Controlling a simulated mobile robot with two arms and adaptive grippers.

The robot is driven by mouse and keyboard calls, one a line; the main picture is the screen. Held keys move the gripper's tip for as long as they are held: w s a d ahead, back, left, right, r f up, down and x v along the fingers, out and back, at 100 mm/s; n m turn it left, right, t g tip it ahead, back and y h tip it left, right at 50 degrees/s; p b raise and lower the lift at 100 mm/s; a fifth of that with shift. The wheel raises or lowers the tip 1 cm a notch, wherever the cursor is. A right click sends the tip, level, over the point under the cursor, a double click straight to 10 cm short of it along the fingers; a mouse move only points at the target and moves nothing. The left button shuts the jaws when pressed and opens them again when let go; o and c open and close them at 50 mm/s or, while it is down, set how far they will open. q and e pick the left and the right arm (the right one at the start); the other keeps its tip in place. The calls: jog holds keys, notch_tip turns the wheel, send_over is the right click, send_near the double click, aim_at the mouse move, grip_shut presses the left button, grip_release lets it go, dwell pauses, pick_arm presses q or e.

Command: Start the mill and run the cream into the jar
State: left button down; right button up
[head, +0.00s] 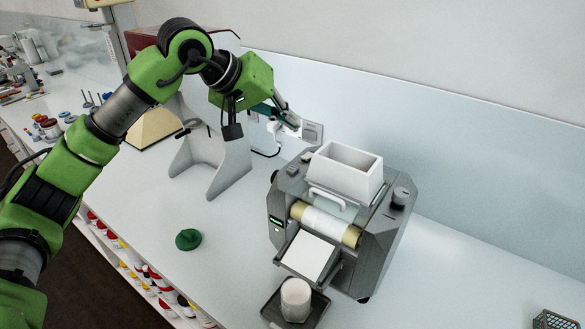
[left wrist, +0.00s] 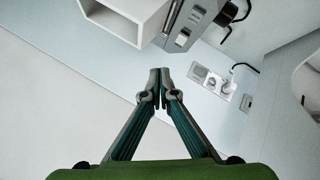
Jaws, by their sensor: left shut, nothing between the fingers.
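The grey mill (head: 375,240) stands on the bench with a white hopper (head: 345,172) on top. Its rollers (head: 325,224) are white in the middle and yellowish at the ends. A pale apron (head: 308,256) slopes down in front, above a white jar (head: 296,298) on a dark tray. A small green-lit display shows on the mill's left front. My left gripper (head: 293,122) is shut and empty, behind and above the mill near the wall. In the left wrist view its closed fingertips (left wrist: 160,78) are apart from the mill (left wrist: 185,22) and hopper (left wrist: 125,15). My right gripper is not in view.
A wall socket (head: 311,131) with a plugged cable is behind the mill. A grey stand (head: 215,163) is left of it, and a green lid-like object (head: 188,239) lies on the bench. A dark rack (head: 553,320) is at lower right.

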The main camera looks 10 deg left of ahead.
pick_arm(q)
jog(key=shift+f, duration=0.2)
jog(key=b, duration=0.4)
send_over(290, 169)
notch_tip(290, 169, down, 7)
jog(key=shift+f, duration=0.1)
jog(key=shift+f+b, duration=0.7)
jog(key=shift+b, duration=0.15)
dwell(0.7)
jog(key=shift+f+b, duration=0.4)
jog(key=shift+b, duration=0.15)
